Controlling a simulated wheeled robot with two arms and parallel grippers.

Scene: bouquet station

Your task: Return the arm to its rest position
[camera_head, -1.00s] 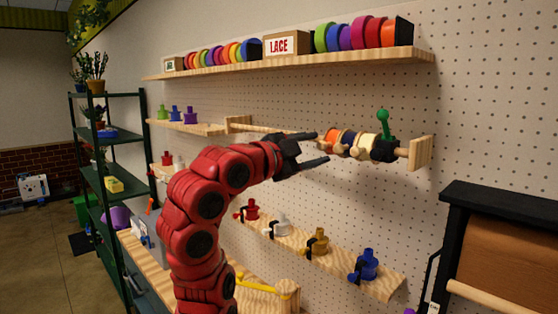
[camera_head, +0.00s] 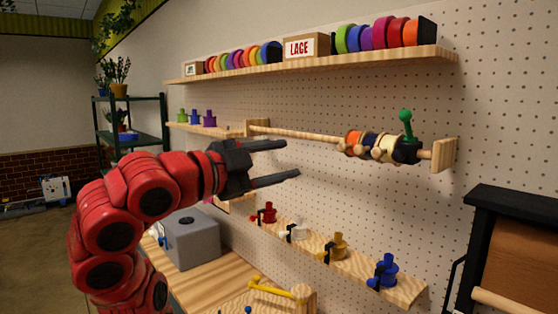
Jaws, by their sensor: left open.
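My left arm (camera_head: 143,190) is red and comes in from the lower left, bent upward at its middle. Its dark left gripper (camera_head: 291,161) points right, with its two fingers apart and nothing between them. It is in front of the pegboard wall, left of the ribbon spools (camera_head: 372,146) on the wooden rod (camera_head: 300,133), and appears clear of them. My right gripper is not in view.
A shelf (camera_head: 330,66) with coloured rolls and a LACE box (camera_head: 307,47) is above. A lower shelf (camera_head: 325,257) holds several coloured pieces. A grey box (camera_head: 190,238) stands on the wooden bench (camera_head: 215,280). A brown paper roll (camera_head: 518,265) is at right.

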